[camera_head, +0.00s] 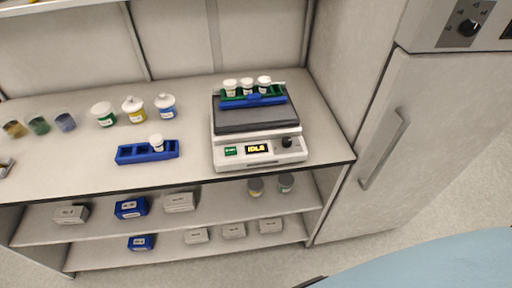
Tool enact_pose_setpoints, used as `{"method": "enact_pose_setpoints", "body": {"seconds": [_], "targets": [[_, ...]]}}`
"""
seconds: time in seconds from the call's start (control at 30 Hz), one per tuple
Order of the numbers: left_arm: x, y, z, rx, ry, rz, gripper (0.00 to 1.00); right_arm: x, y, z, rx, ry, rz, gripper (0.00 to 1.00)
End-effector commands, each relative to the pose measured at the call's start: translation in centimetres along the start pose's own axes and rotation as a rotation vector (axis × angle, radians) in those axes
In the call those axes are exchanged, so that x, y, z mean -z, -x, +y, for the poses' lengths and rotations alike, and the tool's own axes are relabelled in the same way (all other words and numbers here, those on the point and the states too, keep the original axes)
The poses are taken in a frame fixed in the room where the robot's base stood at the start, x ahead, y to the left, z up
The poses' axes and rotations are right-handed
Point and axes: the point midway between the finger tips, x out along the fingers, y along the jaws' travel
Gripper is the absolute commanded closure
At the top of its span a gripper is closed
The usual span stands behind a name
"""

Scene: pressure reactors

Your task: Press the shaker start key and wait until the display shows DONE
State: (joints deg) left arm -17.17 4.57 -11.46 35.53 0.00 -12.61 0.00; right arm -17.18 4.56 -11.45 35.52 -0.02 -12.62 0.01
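The shaker (258,130) stands on the right part of the bench, with a white body and a dark platform. Its display (257,148) reads IDLE in yellow letters. A green key (231,151) is on the front panel, left of the display; its lettering is too small to read. A black knob (287,142) is to the right. A green and blue rack (254,98) on the back of the platform holds three white-capped vials (247,86). Neither of my grippers can be made out.
Left of the shaker are a blue rack (147,152) with one white-capped vial and several jars (134,109). A tall cabinet (397,145) with a handle stands at the right. The bench front left is mostly clear.

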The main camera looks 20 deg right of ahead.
Motion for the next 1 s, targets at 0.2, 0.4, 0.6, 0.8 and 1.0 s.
{"method": "enact_pose_setpoints", "body": {"seconds": [0.2, 0.4, 0.6, 0.8, 1.0], "targets": [[0.01, 0.00, 0.00, 0.000, 0.000, 0.000, 1.00, 0.00, 0.00, -0.02, 0.000, 0.000, 0.000, 0.59], [0.01, 0.00, 0.00, 0.000, 0.000, 0.000, 1.00, 0.00, 0.00, -0.02, 0.000, 0.000, 0.000, 0.85], [0.01, 0.00, 0.00, 0.000, 0.000, 0.000, 1.00, 0.00, 0.00, -0.03, 0.000, 0.000, 0.000, 1.00], [0.01, 0.00, 0.00, 0.000, 0.000, 0.000, 1.00, 0.00, 0.00, -0.03, 0.000, 0.000, 0.000, 1.00], [0.01, 0.00, 0.00, 0.000, 0.000, 0.000, 1.00, 0.00, 0.00, -0.03, 0.000, 0.000, 0.000, 1.00]]}}
